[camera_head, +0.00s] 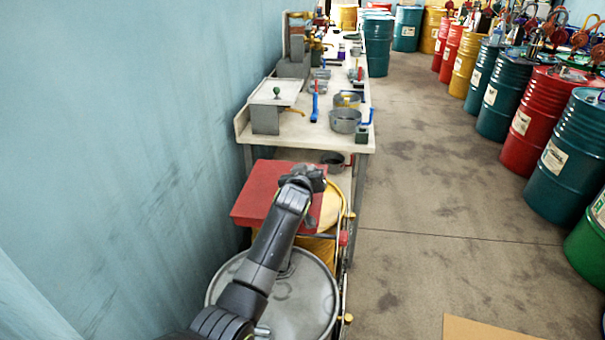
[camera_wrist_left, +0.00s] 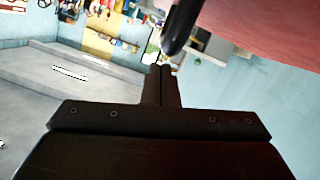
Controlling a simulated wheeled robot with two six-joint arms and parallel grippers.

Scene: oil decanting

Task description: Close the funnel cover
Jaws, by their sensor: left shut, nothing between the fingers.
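The red funnel cover (camera_head: 262,190) is a square panel over the left part of the yellow funnel (camera_head: 347,205), whose rim and pale inside show to its right. The exact tilt of the cover is hard to tell. My left gripper (camera_head: 314,174) is at the cover's far right side, and my left arm crosses in front of the cover and funnel. In the left wrist view, the gripper's fingers (camera_wrist_left: 160,86) are shut and empty. A dark rounded rod (camera_wrist_left: 180,30) is close to the fingertips, and the red cover (camera_wrist_left: 270,25) fills the upper right. My right gripper is out of view.
A grey-topped drum (camera_head: 310,295) stands in front of the funnel. A workbench (camera_head: 330,128) with pots and tools is behind it. A blue wall (camera_head: 120,130) closes the left side.

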